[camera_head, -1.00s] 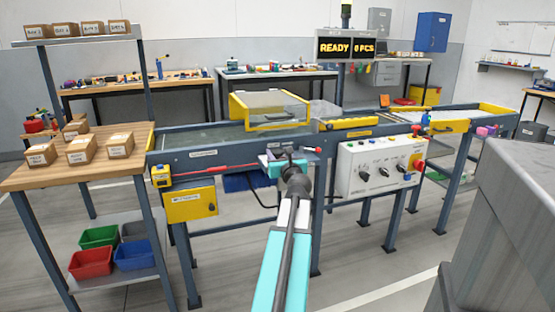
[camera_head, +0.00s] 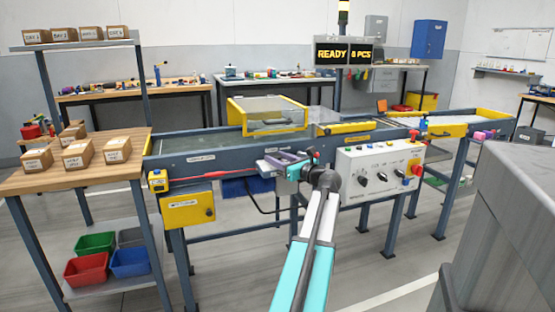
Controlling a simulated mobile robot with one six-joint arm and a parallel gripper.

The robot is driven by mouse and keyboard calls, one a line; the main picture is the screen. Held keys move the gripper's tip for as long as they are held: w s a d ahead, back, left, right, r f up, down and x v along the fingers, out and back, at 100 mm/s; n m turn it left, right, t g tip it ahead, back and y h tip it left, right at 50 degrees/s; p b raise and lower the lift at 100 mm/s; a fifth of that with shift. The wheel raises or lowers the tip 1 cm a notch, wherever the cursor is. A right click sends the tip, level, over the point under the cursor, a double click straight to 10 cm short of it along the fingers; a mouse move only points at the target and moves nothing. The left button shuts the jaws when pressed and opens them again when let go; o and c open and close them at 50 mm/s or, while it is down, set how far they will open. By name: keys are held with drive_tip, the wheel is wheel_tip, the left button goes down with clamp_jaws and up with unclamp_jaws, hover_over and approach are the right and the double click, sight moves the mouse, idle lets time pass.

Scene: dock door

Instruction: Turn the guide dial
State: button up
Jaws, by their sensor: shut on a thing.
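My gripper (camera_head: 280,166) is at the front side of the conveyor (camera_head: 230,160), left of the control box. It is tilted and looks purple and teal. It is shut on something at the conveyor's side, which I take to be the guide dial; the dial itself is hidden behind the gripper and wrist. My arm reaches up to it from the bottom middle.
The white control box (camera_head: 376,185) with several black knobs and a red button (camera_head: 415,170) stands just right of my wrist. A yellow box (camera_head: 188,210) hangs at the left. A wooden table (camera_head: 60,182) with cartons stands far left. A grey block (camera_head: 500,230) fills the lower right.

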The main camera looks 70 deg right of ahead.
drive_tip(key=shift+f+n+y, duration=0.2)
drive_tip(key=shift+n+y, duration=0.1)
drive_tip(key=shift+y, duration=0.1)
drive_tip(key=o, duration=0.8)
drive_tip(key=shift+c, duration=0.2)
drive_tip(key=shift+r, duration=0.1)
drive_tip(key=shift+s, duration=0.1)
drive_tip(key=p+v, duration=0.3)
drive_tip(key=v, duration=1)
drive_tip(key=shift+s+a+f, duration=0.2)
drive_tip(key=shift+s, duration=0.15)
